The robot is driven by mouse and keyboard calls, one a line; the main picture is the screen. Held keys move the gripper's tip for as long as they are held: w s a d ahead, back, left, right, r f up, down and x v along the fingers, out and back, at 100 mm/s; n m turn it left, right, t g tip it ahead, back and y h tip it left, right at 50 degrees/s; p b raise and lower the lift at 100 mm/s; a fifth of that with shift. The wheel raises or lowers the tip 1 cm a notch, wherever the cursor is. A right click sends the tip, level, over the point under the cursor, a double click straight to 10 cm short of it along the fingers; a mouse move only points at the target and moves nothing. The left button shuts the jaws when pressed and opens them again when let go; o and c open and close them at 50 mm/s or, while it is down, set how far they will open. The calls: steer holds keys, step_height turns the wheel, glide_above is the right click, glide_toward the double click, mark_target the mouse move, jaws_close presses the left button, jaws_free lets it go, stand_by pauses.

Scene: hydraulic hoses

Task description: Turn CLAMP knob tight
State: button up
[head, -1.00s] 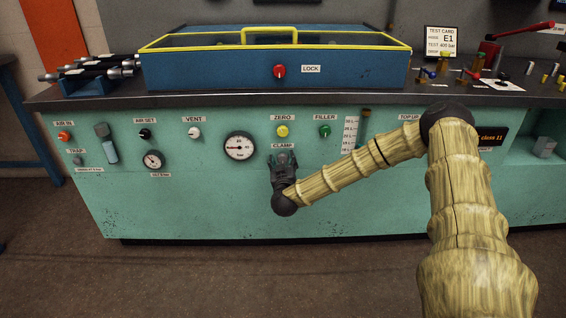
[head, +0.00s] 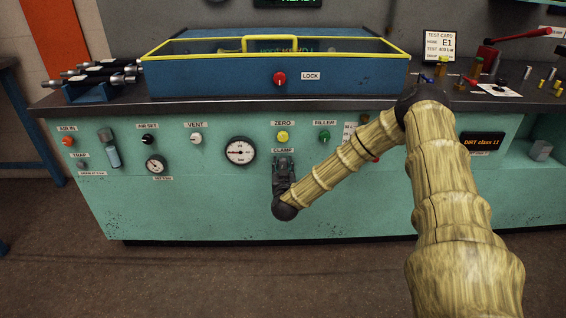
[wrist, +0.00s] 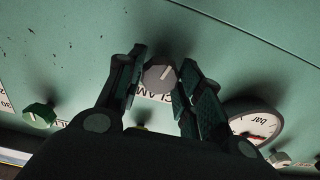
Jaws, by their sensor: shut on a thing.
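The CLAMP knob (wrist: 158,75) is a grey round knob with a white pointer line, on the green bench front, seen in the wrist view. The line points up and to the right in that view. My gripper (wrist: 160,68) has one finger on each side of the knob and is shut on it. In the head view my gripper (head: 283,165) is against the panel just below the CLAMP label (head: 283,150), and it hides the knob there.
A pressure gauge (head: 240,151) is just left of my gripper. The yellow ZERO knob (head: 283,137) and green FILLER knob (head: 324,137) are above. The blue box with a red LOCK knob (head: 280,79) stands on the bench. The panel below is bare.

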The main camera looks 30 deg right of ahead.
steer(key=m, duration=0.3)
steer(key=m+b, duration=0.1)
steer(key=m, duration=0.3)
steer(key=shift+d+f+m, duration=0.1)
steer(key=shift+m, duration=0.2)
steer(key=m+b, duration=0.1)
steer(key=m, duration=0.2)
steer(key=shift+s+m, duration=0.1)
steer(key=shift+m, duration=0.2)
steer(key=shift+m+b, duration=1)
steer(key=shift+m, duration=0.9)
steer(key=o, duration=1)
steer(key=shift+d, duration=0.1)
steer(key=shift+o, duration=0.2)
